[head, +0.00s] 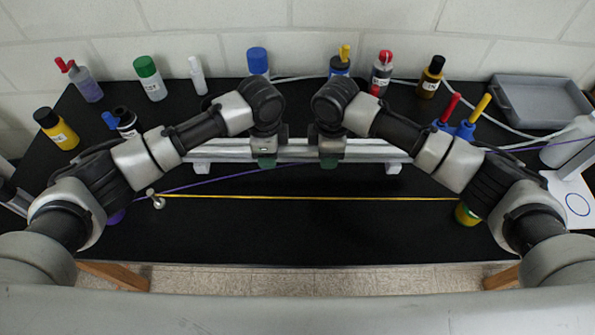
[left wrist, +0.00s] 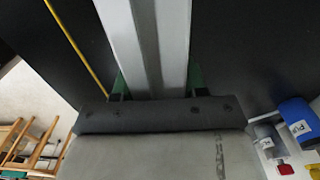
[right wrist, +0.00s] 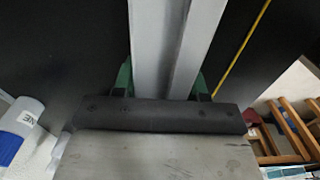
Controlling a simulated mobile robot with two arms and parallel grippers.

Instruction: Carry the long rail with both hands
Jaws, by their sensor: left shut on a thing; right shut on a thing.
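The long rail (head: 297,148) is a silvery grooved bar lying left to right across the middle of the black table in the head view. My left gripper (head: 267,160) is shut on it left of its middle, and my right gripper (head: 328,161) is shut on it right of its middle, close by. In the left wrist view the rail (left wrist: 150,45) runs between green fingertips. In the right wrist view the rail (right wrist: 172,45) also sits between green fingertips. A small light foot (head: 393,168) shows under its right part. I cannot tell whether the rail is clear of the table.
A yellow cord (head: 300,197) stretches across the table in front of the rail, from a small metal post (head: 156,199). A purple cord (head: 215,181) runs obliquely behind it. Several bottles line the back, including a green-capped one (head: 151,80). A grey tray (head: 541,103) is at back right.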

